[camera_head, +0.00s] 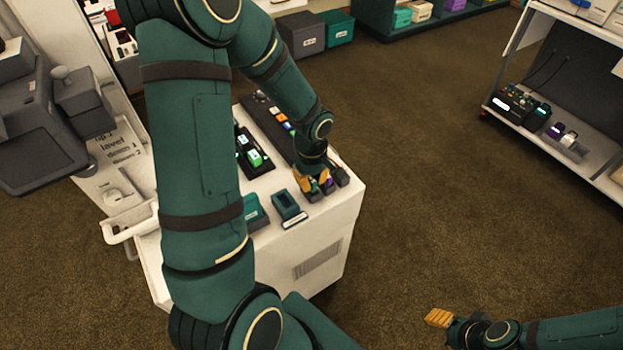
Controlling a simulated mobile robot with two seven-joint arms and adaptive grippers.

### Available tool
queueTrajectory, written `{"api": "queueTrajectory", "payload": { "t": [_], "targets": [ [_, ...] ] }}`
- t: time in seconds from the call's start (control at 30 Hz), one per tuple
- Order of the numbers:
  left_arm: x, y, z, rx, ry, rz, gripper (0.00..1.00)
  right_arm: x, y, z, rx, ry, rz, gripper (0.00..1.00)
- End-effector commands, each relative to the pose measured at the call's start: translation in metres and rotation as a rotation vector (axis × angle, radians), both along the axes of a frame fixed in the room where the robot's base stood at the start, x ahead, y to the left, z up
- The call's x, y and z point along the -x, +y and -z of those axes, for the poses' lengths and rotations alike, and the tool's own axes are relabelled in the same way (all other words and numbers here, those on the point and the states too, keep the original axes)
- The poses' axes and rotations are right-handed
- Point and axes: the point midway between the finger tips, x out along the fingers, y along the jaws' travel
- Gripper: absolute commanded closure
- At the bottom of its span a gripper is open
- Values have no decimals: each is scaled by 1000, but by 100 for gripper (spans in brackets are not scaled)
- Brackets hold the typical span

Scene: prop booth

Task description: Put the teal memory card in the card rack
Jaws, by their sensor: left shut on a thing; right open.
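My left gripper (313,181) reaches down over the right front part of the white cart top. Its orange fingers are shut on a small piece that looks teal, which I take to be the teal memory card (314,186); the fingers hide most of it. It is at a row of dark grey slotted blocks, which looks like the card rack (341,176). A purple piece (329,183) shows there beside the fingers. I cannot tell whether the held card is in a slot or above it. My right gripper (438,318) is open and empty over the floor at lower right.
On the white cart (330,228) stand a dark teal holder (288,205), a teal box (252,212), a black tray with green pieces (254,158) and a dark strip with coloured pieces. A white shelf unit (590,185) stands at right. The brown floor between is clear.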

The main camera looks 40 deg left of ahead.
Motion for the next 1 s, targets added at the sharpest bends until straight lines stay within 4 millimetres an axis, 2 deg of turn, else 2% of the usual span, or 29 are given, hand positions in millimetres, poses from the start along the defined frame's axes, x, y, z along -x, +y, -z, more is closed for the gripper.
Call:
{"api": "queueTrajectory", "payload": {
  "t": [0.4,0.77,0.8,0.87,1.0],
  "targets": [
    [0,0,12,0,0,1,100,0,0,11,0,0,0,50],
    [0,0,12,0,0,0,100,0,0,11,0,0,0,50],
    [0,0,12,0,0,0,83,0,0,11,0,0,0,50],
    [0,0,12,0,0,0,62,0,0,11,0,0,0,50],
    [0,0,12,0,0,0,59,0,0,11,0,0,0,50]
  ]
}}
